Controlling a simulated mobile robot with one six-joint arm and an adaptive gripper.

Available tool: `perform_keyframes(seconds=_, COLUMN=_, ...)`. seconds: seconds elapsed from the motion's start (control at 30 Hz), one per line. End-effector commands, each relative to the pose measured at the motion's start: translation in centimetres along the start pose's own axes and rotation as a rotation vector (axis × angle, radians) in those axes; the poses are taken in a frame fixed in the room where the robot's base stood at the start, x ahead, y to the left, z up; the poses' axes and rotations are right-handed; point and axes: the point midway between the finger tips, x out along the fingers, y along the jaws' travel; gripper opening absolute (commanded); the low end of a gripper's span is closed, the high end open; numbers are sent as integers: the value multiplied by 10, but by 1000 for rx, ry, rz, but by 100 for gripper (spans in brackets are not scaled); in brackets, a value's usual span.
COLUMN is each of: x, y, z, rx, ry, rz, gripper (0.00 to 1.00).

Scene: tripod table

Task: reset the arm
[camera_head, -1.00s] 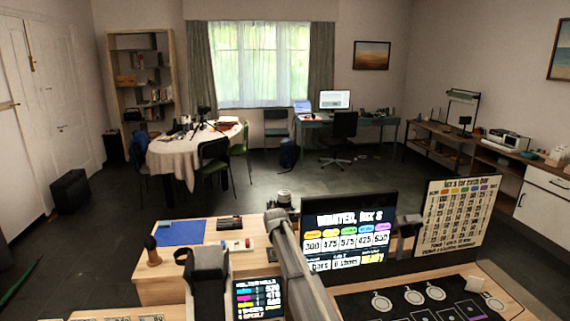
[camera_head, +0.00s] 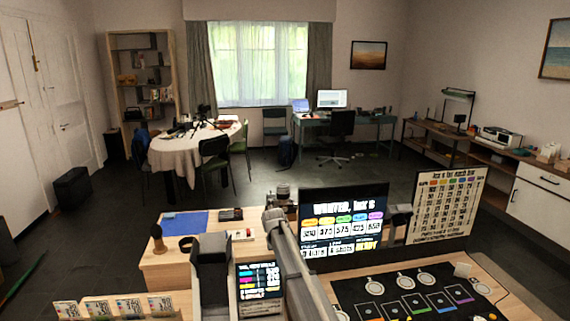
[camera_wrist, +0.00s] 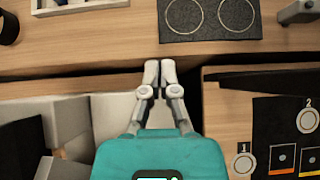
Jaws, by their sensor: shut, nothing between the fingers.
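My gripper (camera_wrist: 160,72) shows in the wrist view with its two pale fingertips together and nothing between them. Its teal body fills the bottom middle of that view. The fingertips lie over the edge of a wooden worktop (camera_wrist: 100,58), though their height above it is hard to judge. In the head view my grey arm runs from the bottom centre up toward the wooden table (camera_head: 165,262); the gripper itself cannot be made out there.
A screen (camera_head: 343,226) and a printed board (camera_head: 446,205) stand right of my arm. A black mat (camera_head: 445,285) with rings lies at lower right. Cards (camera_head: 130,306) stand at lower left. A blue mat (camera_head: 184,224) lies on the table. Open floor (camera_head: 255,190) stretches behind.

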Motion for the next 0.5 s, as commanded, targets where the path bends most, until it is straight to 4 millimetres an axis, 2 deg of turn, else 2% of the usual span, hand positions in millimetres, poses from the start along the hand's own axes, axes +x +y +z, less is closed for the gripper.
perform_keyframes(seconds=0.17, x=-1, y=0, z=-1, rx=4, ry=1, rz=0, gripper=0)
perform_keyframes(seconds=0.5, x=-11, y=-11, z=-17, rx=129, ry=31, rz=-10, gripper=0)
